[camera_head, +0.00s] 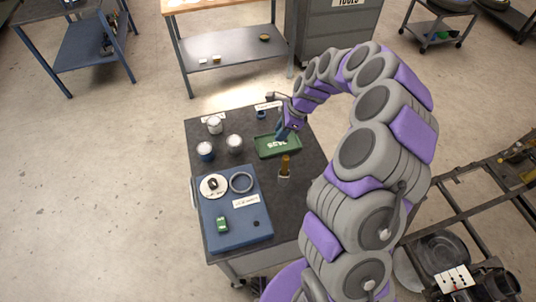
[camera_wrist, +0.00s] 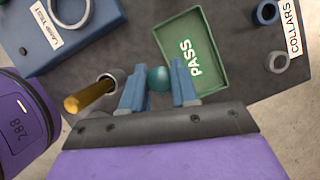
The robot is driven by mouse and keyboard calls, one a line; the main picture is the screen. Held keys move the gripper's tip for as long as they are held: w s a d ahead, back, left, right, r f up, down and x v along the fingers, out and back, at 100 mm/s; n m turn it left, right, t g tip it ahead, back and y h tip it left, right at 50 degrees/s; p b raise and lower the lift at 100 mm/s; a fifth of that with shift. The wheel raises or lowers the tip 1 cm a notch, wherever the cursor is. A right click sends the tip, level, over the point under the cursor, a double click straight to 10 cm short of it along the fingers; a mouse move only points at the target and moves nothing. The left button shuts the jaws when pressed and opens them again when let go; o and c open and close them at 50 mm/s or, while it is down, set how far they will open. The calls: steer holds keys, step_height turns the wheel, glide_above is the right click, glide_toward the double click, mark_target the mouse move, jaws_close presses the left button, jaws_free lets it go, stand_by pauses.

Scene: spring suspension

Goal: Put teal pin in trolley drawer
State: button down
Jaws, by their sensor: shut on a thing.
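In the wrist view a round teal pin (camera_wrist: 158,76) shows between the two blue fingers of my gripper (camera_wrist: 158,92). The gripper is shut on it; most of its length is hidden. In the head view my gripper (camera_head: 286,133) is over the dark-topped trolley (camera_head: 262,230), close to the upper right of the green PASS tray (camera_head: 264,151). The pin cannot be made out there. The tray also shows in the wrist view (camera_wrist: 203,75), just beyond the right finger. I cannot make out a trolley drawer in either view.
A brass-coloured upright rod (camera_head: 284,163) stands near the tray. A blue test plate (camera_head: 240,229) with a ring, a disc and a green block fills the trolley's lower left. Several cups and collars stand at the back. A bench (camera_head: 235,50) stands behind; open floor lies left.

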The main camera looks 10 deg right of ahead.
step_height(320, 180, down, 9)
steer(key=b, duration=0.2)
steer(key=shift+d+b, duration=0.1)
steer(key=shift+b, duration=0.2)
steer(key=c, duration=0.9)
jaws_free()
steer(key=shift+o, duration=0.2)
